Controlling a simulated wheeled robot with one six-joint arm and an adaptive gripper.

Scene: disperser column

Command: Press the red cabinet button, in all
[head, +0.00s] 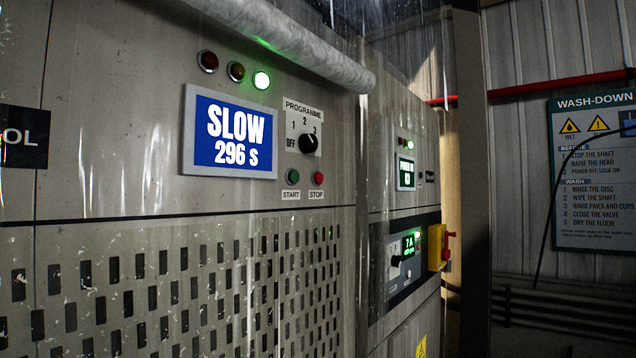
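The red cabinet button (318,178) is a small round button on the grey cabinet front, above a label reading STOP. A green button (293,177) labelled START sits just to its left. Above them is the black PROGRAMME knob (308,143), with positions OFF, 1, 2 and 3. To the left a blue display (232,137) reads SLOW 296 S. Of the three lamps above it, the green one (261,80) is lit; the red and amber ones look dark. My gripper is not in this view, and nothing visible touches the red button.
A thick grey pipe (290,45) crosses the cabinet above the controls. Farther right is a second panel with a green display (406,173) and a red-and-yellow switch (438,248). A wash-down sign (600,170) hangs on the back wall, with a dark cable in front.

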